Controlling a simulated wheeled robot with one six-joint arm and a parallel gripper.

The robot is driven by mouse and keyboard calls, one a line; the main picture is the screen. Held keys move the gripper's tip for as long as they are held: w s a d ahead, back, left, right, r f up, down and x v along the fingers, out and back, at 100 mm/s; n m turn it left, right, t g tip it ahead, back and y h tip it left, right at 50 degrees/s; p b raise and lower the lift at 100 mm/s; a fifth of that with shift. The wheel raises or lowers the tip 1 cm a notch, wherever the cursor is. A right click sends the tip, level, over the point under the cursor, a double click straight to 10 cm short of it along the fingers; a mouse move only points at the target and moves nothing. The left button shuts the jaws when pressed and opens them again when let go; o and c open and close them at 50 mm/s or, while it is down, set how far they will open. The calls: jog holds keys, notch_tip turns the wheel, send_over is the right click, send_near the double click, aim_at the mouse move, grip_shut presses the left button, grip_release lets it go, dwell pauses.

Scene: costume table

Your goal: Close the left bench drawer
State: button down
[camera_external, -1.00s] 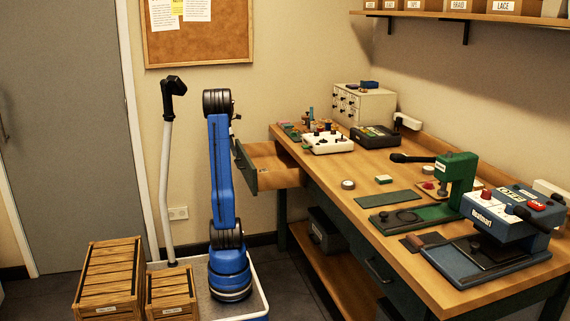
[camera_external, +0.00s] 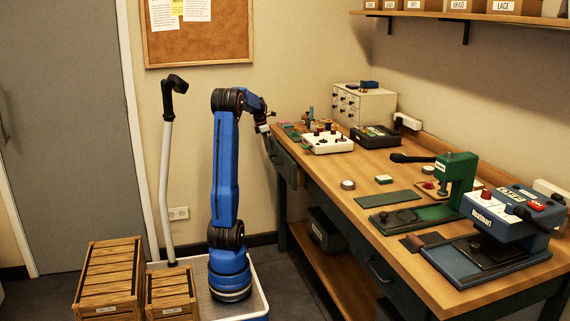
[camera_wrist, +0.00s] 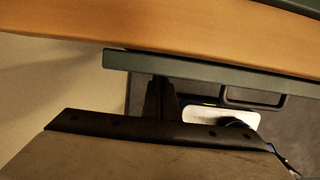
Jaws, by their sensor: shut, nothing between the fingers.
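The left bench drawer has a dark green front (camera_external: 283,160), now close against the far left end of the bench. Its inside is not visible. In the wrist view, a green strip, apparently the drawer front's top edge (camera_wrist: 210,67), runs just below the wooden bench edge. A dark handle (camera_wrist: 252,101) shows below it. I cannot tell whether the drawer is fully flush. My gripper (camera_external: 269,130) is at the drawer's upper left end. In the wrist view my gripper (camera_wrist: 160,88) is shut and empty, its dark fingers meeting or very near the green strip.
The wooden bench top (camera_external: 330,180) carries a white box with knobs (camera_external: 328,142), a green press (camera_external: 457,175) and a blue press (camera_external: 510,220). Another bench drawer (camera_external: 378,272) is nearer the camera. Wooden crates (camera_external: 110,275) stand on the left. Floor before the bench is free.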

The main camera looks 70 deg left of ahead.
jog(key=shift+w, duration=0.3)
jog(key=s+r, duration=0.7)
jog(key=r, duration=0.2)
jog(key=s+d+f+m+t+h, duration=0.1)
jog(key=d+f+t+h, duration=0.15)
jog(key=f+t, duration=0.2)
jog(key=s+d+f+t+h, duration=0.1)
jog(key=f+t+h, duration=0.2)
jog(key=f, duration=0.3)
jog(key=s+a+f+n+t+y, duration=0.1)
jog(key=s+a+t+y, duration=0.3)
jog(key=s+t+y, duration=0.3)
jog(key=w+h, duration=0.1)
jog(key=w, duration=1.3)
jog(key=shift+w+d+t, duration=0.2)
jog(key=shift+t, duration=0.15)
jog(key=shift+f+h, duration=0.1)
jog(key=shift+h, duration=0.15)
